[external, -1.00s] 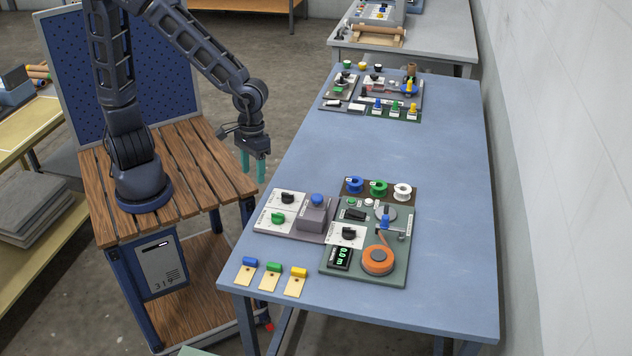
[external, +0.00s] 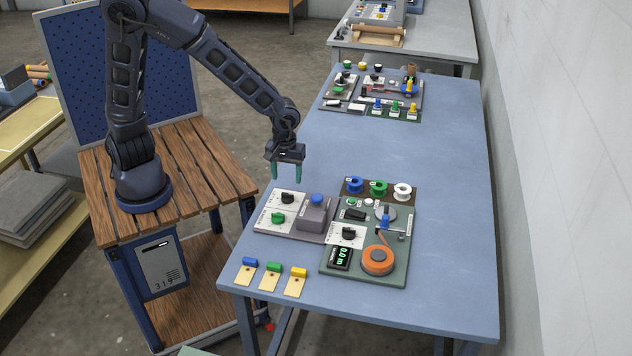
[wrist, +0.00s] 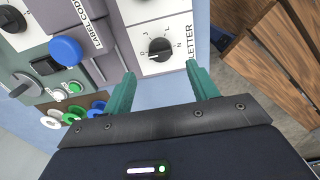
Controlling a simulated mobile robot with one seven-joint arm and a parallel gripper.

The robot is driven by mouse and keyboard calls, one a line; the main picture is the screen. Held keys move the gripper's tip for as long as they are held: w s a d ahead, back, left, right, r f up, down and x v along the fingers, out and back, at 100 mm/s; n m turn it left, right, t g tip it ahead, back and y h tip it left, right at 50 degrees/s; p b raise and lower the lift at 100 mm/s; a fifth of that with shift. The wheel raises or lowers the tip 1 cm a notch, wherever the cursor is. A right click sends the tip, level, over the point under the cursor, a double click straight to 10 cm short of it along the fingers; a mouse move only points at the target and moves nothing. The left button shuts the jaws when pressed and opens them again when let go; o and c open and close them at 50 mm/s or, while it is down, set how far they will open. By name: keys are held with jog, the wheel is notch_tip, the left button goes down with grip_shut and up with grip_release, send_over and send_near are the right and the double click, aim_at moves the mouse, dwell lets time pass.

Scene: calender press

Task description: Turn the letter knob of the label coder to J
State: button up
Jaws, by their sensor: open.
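The label coder's letter knob is a black knob (wrist: 158,48) on a white panel marked LETTER (wrist: 177,22) in the wrist view. Small letters ring it, but I cannot surely read which one it points at. In the external view this black knob (external: 287,197) is on the coder's upper white plate, above a green knob (external: 278,217). My gripper (external: 287,177) is open and empty, fingers pointing down, above and just behind the black knob. In the wrist view my gripper (wrist: 160,70) has its fingers apart near the panel's edge, with the knob visible beyond the gap.
The coder's blue button (external: 317,199) stands right of the knobs. Beyond it is a green board (external: 393,270) with spools (external: 402,191), another black knob (external: 348,233) and an orange roll (external: 378,260). Coloured tags (external: 272,277) lie in front. The blue table's middle (external: 390,150) is clear.

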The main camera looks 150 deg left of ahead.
aim_at(287, 193)
notch_tip(287, 193, down, 7)
jog(key=shift+r, duration=0.1)
dwell(0.3)
jog(key=c, duration=1)
